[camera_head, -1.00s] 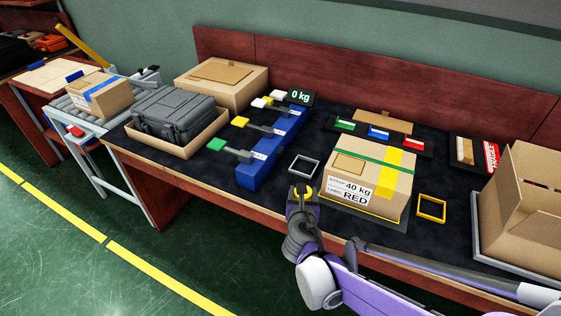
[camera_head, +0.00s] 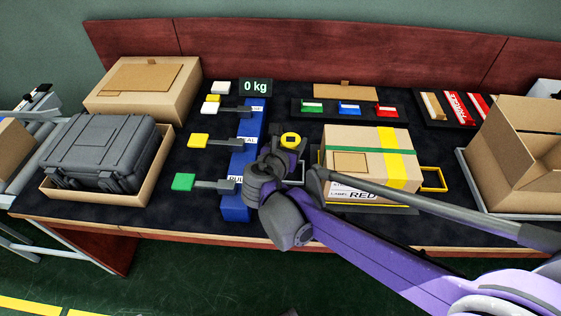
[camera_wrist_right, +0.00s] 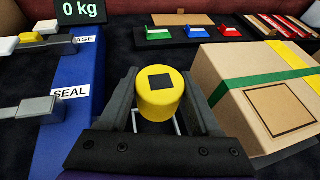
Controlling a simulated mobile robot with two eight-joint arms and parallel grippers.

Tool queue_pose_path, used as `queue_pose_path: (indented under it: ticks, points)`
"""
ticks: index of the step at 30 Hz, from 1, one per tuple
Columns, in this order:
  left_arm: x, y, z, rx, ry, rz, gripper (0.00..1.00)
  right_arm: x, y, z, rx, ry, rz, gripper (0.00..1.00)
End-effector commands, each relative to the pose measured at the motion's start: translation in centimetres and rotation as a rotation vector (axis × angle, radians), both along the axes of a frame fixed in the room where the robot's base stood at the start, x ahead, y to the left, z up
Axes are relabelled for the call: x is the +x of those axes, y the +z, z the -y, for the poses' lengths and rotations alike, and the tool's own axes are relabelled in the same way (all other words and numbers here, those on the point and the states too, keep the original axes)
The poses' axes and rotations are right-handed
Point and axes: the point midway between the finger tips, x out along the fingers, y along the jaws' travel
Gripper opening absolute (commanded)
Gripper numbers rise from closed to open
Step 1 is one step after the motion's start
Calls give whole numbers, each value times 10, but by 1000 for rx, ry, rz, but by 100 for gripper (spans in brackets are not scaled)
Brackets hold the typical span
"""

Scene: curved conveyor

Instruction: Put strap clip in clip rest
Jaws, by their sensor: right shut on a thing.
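My right gripper (camera_head: 290,148) is shut on a yellow rounded piece with a black square on top (camera_head: 291,138), which I take to be the strap clip. In the right wrist view the piece (camera_wrist_right: 160,95) sits between the two dark fingers (camera_wrist_right: 160,110). It is held over the dark mat, between the blue block and the taped box. A thin grey square frame lies below it, mostly hidden by the gripper; its edges (camera_wrist_right: 177,124) show in the right wrist view. A yellow square frame (camera_head: 443,180) lies right of the box. I cannot tell which frame is the clip rest. My left gripper is out of view.
A taped carton (camera_head: 345,142) stands close right of the gripper. The blue block (camera_head: 236,205) with levers is on the left, under the "0 kg" display (camera_head: 255,87). Small coloured pieces lie on a black tray (camera_head: 320,112) behind. An open carton (camera_head: 520,150) stands far right.

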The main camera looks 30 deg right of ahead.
Motion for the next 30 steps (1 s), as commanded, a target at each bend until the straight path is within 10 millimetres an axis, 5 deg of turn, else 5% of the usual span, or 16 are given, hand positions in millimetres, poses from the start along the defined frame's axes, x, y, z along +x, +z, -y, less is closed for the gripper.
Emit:
queue_pose_path:
  ticks: [6, 19, 30]
  points:
    - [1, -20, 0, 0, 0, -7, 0, 0, -45, 0, -1, -3, -1, 0]
    - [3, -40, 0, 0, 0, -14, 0, 0, -91, 0, -1, -1, -1, 0]
    - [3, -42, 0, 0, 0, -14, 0, 0, -95, 0, -1, -1, -1, 0]
